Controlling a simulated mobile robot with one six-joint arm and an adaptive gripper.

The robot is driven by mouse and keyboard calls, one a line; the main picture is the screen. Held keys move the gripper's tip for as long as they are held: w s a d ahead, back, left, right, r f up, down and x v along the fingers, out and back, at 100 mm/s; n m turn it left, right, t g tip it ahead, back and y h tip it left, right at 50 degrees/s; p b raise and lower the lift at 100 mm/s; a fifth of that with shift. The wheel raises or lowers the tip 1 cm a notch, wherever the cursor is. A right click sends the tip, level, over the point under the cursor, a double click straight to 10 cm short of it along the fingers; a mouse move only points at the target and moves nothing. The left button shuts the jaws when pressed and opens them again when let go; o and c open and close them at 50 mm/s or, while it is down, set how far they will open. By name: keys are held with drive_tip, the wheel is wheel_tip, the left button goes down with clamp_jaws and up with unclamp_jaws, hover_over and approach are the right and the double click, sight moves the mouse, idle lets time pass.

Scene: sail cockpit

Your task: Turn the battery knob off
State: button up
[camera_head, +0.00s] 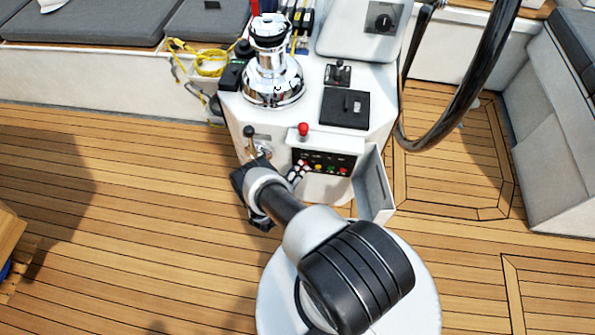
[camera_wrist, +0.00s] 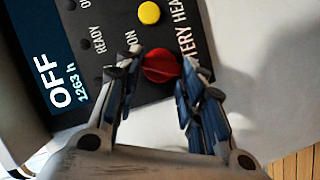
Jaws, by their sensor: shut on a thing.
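The red battery knob (camera_wrist: 161,67) sits at the edge of a black panel (camera_wrist: 112,38), beside lettering that partly reads "TTERY HEA". My gripper (camera_wrist: 158,72) has its two fingers on either side of the knob, shut on it. The panel's display (camera_wrist: 62,85) reads "OFF" and "1263 h". In the head view, my gripper (camera_head: 298,173) is at the lower left of the black panel (camera_head: 322,160) on the white console. I cannot make out the held knob there.
A lever with a red ball (camera_head: 303,130) stands just above the panel. A black-knobbed lever (camera_head: 250,132) is to its left. A white flap (camera_head: 373,187) stands open at the right. A yellow button (camera_wrist: 149,13) is near the knob. A chrome winch (camera_head: 272,75) stands on the console.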

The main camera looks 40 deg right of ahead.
drive_tip(key=o, duration=1.1)
drive_tip(key=v, duration=1.2)
